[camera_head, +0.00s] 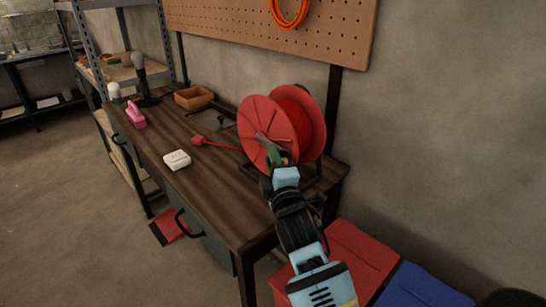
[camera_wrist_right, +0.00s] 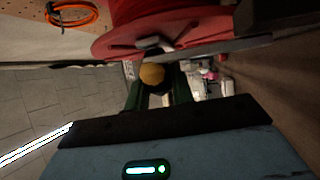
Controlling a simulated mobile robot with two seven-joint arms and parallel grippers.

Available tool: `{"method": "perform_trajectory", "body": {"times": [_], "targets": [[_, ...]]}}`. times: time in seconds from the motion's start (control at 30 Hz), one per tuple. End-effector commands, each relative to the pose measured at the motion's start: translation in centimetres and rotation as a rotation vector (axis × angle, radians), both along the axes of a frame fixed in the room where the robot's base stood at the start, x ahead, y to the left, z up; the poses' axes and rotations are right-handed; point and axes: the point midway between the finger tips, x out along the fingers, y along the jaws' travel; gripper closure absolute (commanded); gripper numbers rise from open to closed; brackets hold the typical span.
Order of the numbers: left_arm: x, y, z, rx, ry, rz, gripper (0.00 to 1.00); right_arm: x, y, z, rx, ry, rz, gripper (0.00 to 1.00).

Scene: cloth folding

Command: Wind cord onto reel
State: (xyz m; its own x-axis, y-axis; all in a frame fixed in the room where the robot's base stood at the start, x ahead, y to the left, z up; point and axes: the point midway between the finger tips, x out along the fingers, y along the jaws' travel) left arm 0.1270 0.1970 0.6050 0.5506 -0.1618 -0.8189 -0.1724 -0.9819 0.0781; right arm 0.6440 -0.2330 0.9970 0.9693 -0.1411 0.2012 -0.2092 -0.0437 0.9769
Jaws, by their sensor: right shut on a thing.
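A red cord reel (camera_head: 255,118) stands near the right end of the wooden workbench, with red cord wound between its two discs. A red cord (camera_head: 224,147) runs from the reel left along the bench top to a red plug end (camera_head: 198,141). My right gripper (camera_head: 280,157) is at the front face of the reel, shut on the crank knob. In the right wrist view the tan knob (camera_wrist_right: 152,74) sits between the dark green fingers (camera_wrist_right: 156,92), below the red reel disc (camera_wrist_right: 165,32). My left gripper is not in view.
On the workbench (camera_head: 205,195) are a white box (camera_head: 177,160), a pink object (camera_head: 135,115), a tan basket (camera_head: 194,98) and a dark lamp (camera_head: 140,75). A red box (camera_head: 350,255) and a blue box (camera_head: 425,287) stand right of the bench. Orange cable (camera_head: 289,14) hangs on the pegboard.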

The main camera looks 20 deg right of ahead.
Motion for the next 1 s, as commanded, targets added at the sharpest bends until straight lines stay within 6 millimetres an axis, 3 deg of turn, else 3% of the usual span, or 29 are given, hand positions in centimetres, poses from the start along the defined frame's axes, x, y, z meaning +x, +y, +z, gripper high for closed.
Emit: {"method": "perform_trajectory", "body": {"times": [0.1, 0.13, 0.3, 0.67, 1.0], "targets": [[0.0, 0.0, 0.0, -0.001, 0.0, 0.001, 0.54, 0.0, -0.2, 0.1, -0.003, -0.004, -0.004, 1.0], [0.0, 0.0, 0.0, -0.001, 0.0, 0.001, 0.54, 0.0, -0.2, 0.2, -0.003, -0.004, -0.004, 0.74], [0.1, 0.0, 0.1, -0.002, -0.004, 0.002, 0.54, 0.0, -0.2, 0.2, -0.002, -0.006, -0.003, 0.55], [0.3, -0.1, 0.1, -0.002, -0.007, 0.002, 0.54, -0.7, 0.0, 0.0, 0.0, -0.005, -0.001, 0.55], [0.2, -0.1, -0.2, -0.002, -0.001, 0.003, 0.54, -5.6, 0.7, -1.2, -0.001, -0.004, -0.001, 0.55]]}}
